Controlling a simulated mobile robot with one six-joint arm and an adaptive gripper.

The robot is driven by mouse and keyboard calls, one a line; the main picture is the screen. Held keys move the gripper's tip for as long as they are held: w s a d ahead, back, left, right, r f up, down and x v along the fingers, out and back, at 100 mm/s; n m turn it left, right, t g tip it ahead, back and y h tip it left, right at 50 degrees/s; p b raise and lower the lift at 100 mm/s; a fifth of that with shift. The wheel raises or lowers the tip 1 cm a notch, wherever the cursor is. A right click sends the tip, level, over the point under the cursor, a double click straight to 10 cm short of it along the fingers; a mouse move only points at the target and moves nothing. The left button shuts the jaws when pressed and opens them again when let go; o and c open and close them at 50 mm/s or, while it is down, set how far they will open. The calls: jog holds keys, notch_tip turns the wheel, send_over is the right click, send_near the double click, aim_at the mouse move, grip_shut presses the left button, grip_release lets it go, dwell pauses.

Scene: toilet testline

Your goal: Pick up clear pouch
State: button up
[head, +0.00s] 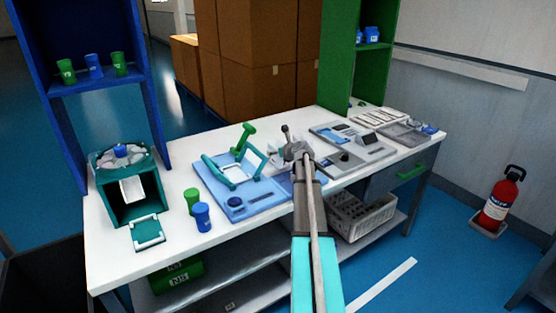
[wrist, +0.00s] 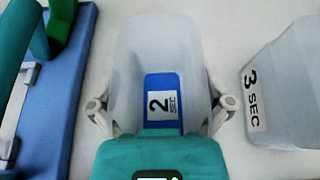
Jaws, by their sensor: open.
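A clear, frosted pouch (wrist: 158,45) stands on the white table in the middle of the wrist view. A blue piece (wrist: 165,83) with a white "2 SEC" label shows within its outline; I cannot tell whether it is inside or on it. My gripper (wrist: 160,112) is open, with one finger at each side of the pouch's near part. I cannot tell whether the fingers touch it. In the head view my gripper (head: 297,153) is over the middle of the table, and the arm hides most of what is under it.
A second frosted container (wrist: 288,90) marked "3 SEC" stands close on the right. A blue fixture (head: 240,200) with a green handle lies on the left. A grey device panel (head: 335,135) is to the right. Green (head: 192,200) and blue (head: 202,217) cups stand near the front edge.

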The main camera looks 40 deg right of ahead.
jog(key=c, duration=0.7)
jog(key=shift+r, duration=0.15)
notch_tip(320, 180, up, 2)
jog(key=p, duration=0.2)
jog(key=shift+r+p, duration=0.25)
jog(key=shift+p, duration=0.15)
jog(key=s+a+r+p, duration=0.1)
jog(key=r+p, duration=0.1)
jog(key=s+a+r+p, duration=0.1)
jog(key=s+r+p, duration=0.1)
jog(key=s+a+r+p, duration=0.1)
jog(key=r+p, duration=0.1)
jog(key=shift+s+r+p, duration=0.15)
jog(key=shift+r+p, duration=0.25)
jog(key=s+a+r+p, duration=0.1)
jog(key=s, duration=0.1)
jog(key=s+a+r+p, duration=0.1)
jog(key=s+a, duration=0.1)
jog(key=s, duration=0.1)
jog(key=s+a+r+p, duration=0.1)
jog(key=s+a, duration=0.1)
jog(key=shift+s+r, duration=0.15)
jog(key=shift+r, duration=0.1)
